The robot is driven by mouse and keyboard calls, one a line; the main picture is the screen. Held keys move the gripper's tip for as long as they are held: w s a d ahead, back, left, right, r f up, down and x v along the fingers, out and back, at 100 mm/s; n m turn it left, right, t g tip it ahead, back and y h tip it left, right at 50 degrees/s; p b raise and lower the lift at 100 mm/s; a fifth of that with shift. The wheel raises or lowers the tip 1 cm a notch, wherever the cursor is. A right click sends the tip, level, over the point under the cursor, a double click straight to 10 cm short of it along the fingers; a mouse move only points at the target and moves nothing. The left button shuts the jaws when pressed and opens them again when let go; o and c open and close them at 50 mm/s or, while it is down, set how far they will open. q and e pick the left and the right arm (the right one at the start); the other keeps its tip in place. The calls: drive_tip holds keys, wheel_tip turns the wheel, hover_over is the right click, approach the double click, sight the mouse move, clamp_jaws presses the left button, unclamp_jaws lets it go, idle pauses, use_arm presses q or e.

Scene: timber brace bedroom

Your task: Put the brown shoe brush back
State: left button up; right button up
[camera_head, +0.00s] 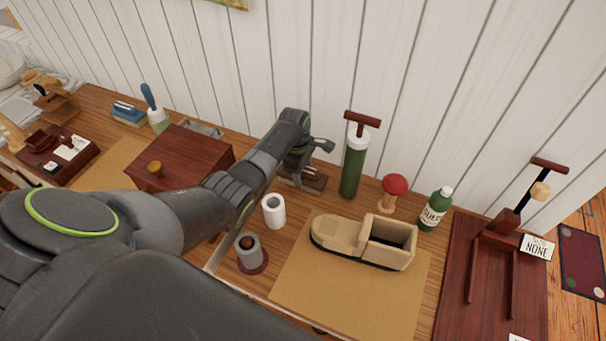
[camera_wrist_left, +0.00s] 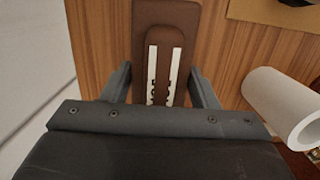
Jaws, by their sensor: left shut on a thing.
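My left gripper (camera_head: 304,176) reaches over the back of the workbench, near the white plank wall. It is shut on a brown piece, which I take to be the shoe brush (camera_head: 318,181). The left wrist view shows the brown brush (camera_wrist_left: 165,22) between the two fingers of the left gripper (camera_wrist_left: 162,78). It is long, with a narrower rounded part and two pale strips with dark notches. Its near end is hidden by the gripper body. I cannot tell whether it rests on the bench or is slightly raised. My right gripper is not in view.
Close by stand a green pump (camera_head: 353,168), a white roll (camera_head: 274,210) and a grey cup (camera_head: 250,253). A beige shoe form (camera_head: 340,235) sits on a tan mat (camera_head: 350,300).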

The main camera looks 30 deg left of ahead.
use_arm(q)
drive_tip(key=shift+f, duration=0.15)
drive_tip(key=o, duration=1)
drive_tip(key=shift+o, duration=0.2)
drive_tip(key=shift+r, duration=0.45)
drive_tip(key=r, duration=0.3)
drive_tip(key=a+r, duration=0.1)
drive_tip(key=r, duration=0.7)
drive_tip(key=shift+a+r, duration=0.2)
drive_tip(key=shift+a, duration=0.05)
